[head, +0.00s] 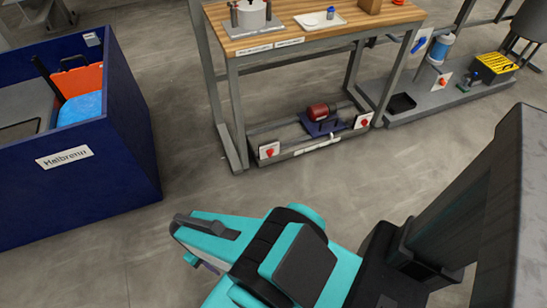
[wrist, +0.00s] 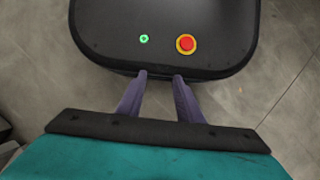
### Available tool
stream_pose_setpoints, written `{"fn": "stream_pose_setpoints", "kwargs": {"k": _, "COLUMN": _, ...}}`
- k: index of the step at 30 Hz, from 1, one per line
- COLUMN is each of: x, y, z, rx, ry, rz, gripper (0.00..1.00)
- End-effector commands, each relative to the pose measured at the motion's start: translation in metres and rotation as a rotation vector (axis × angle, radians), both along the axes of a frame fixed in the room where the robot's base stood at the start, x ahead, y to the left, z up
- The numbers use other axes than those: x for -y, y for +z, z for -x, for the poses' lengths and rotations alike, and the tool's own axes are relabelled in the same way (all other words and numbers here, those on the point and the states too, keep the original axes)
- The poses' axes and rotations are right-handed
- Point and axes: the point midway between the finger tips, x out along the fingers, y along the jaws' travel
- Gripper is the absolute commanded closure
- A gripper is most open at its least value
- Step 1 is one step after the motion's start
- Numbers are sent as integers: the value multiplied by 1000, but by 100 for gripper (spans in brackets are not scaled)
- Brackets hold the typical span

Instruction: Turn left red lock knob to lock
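The left red lock knob (head: 269,152) sits on a small white plate at the front left of the bench's lower frame in the head view. A second red knob (head: 364,122) sits on a similar plate at the frame's right end. Both are small here, and I cannot tell how they are turned. My gripper (wrist: 160,75) shows two purple fingers spread apart with nothing between them. In the head view my arm is in the foreground, well short of the bench. Neither bench knob shows in the wrist view.
The wood-topped bench (head: 335,25) carries a red motor (head: 319,112) on its lower shelf. A blue bin (head: 110,175) stands at the left. A low grey platform (head: 425,105) with equipment is at the right. Concrete floor (head: 195,190) is clear before the bench.

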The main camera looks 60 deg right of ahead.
Motion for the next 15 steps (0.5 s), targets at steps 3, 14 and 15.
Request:
{"fn": "stream_pose_setpoints", "kwargs": {"k": 3, "x": 13, "y": -22, "z": -15, "rx": 52, "ry": -38, "rz": 25, "gripper": 67}}
{"fn": "stream_pose_setpoints", "kwargs": {"k": 14, "x": 103, "y": -108, "z": -93, "rx": 356, "ry": -274, "rz": 164, "gripper": 67}}
{"fn": "stream_pose_setpoints", "kwargs": {"k": 15, "x": 115, "y": -116, "z": -101, "rx": 394, "ry": -302, "rz": 181, "gripper": 67}}
